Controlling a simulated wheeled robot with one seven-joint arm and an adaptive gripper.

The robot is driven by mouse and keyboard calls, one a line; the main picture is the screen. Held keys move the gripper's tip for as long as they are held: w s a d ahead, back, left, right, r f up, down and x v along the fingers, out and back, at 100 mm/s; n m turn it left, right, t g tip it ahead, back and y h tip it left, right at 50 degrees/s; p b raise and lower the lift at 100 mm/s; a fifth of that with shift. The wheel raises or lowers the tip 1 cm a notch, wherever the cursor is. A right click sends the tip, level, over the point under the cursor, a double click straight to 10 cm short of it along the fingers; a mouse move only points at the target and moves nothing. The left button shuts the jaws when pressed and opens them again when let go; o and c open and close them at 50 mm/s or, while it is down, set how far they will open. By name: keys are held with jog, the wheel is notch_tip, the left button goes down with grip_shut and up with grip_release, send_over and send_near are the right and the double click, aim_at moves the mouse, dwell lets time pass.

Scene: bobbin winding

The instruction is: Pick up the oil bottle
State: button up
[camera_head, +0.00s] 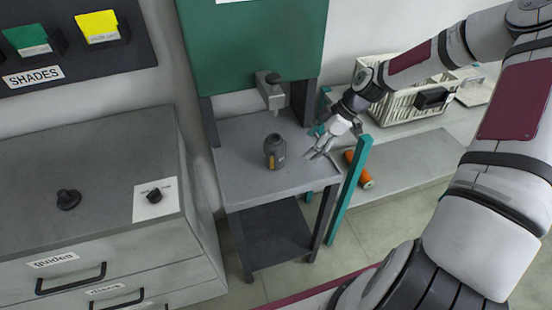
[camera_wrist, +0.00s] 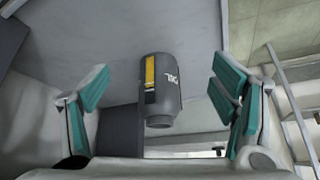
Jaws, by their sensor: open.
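The oil bottle (camera_head: 275,152) is small and dark grey with a yellow label patch. It stands upright on the grey top of a small stand (camera_head: 240,185). In the wrist view the bottle (camera_wrist: 160,90) shows between the two fingers, with its yellow strip and white lettering visible. My gripper (camera_head: 318,150) is to the right of the bottle in the head view, apart from it. In the wrist view my gripper (camera_wrist: 163,95) has its teal-padded fingers spread wide, with nothing between the pads touching the bottle.
A grey machine head (camera_head: 271,90) overhangs behind the bottle. A teal post (camera_head: 348,195) stands right of the stand. An orange spool (camera_head: 359,170) and a cream crate (camera_head: 400,105) are on the shelf at right. A drawer cabinet (camera_head: 110,165) stands at left.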

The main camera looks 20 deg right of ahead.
aim_at(282, 141)
jog(key=shift+d+f, duration=0.1)
jog(key=shift+f, duration=0.2)
jog(key=shift+w+f+y, duration=0.1)
jog(key=shift+y, duration=0.2)
jog(key=w+a, duration=0.1)
jog(key=a, duration=0.2)
jog(key=w+a, duration=0.1)
jog(key=a, duration=0.2)
jog(key=w+a, duration=0.1)
jog(key=a, duration=0.2)
jog(key=shift+w, duration=0.3)
jog(key=shift+w+a+p, duration=0.15)
jog(key=shift+w+a, duration=0.1)
jog(key=shift+a, duration=0.4)
jog(key=shift+w+a+p, duration=0.15)
jog(key=shift+w+a, duration=0.05)
jog(key=shift+a, duration=0.4)
jog(key=shift+x, duration=1.4)
jog(key=shift+d, duration=0.15)
jog(key=shift+c, duration=0.4)
jog(key=c, duration=1.6)
jog(key=shift+c, duration=0.7)
